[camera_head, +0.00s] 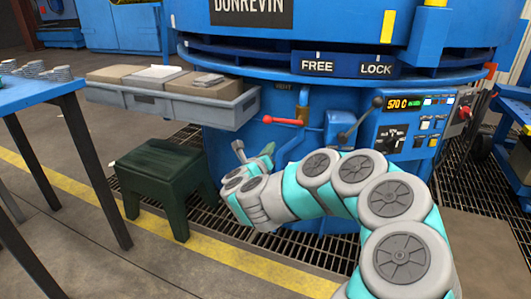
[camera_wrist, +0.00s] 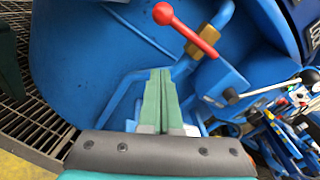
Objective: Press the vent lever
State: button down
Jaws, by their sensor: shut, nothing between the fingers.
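A red-handled lever (camera_head: 284,121) sticks out to the left from a brass fitting on the front of the blue furnace. In the wrist view the red lever (camera_wrist: 187,31) lies beyond my fingertips, slightly right of them. A small label above it is too small to read for certain. A black-knobbed lever (camera_head: 349,132) sits to its right on a blue box. My gripper (camera_head: 267,150) is below and slightly left of the red lever, apart from it. In the wrist view my gripper (camera_wrist: 161,74) has its green fingers together, with nothing between them.
A lit control panel (camera_head: 414,120) is to the right. A FREE/LOCK plate (camera_head: 345,66) is above. A grey tray (camera_head: 218,112) of boxes juts out at the left, over a dark green stool (camera_head: 160,167). A blue pipe (camera_wrist: 128,92) runs near my fingers.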

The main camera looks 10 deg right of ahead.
jog(key=w+r, duration=0.3)
jog(key=w, duration=0.3)
jog(key=shift+d+p, duration=0.25)
jog(key=shift+p, duration=0.15)
jog(key=shift+a+r, duration=0.1)
dwell(0.3)
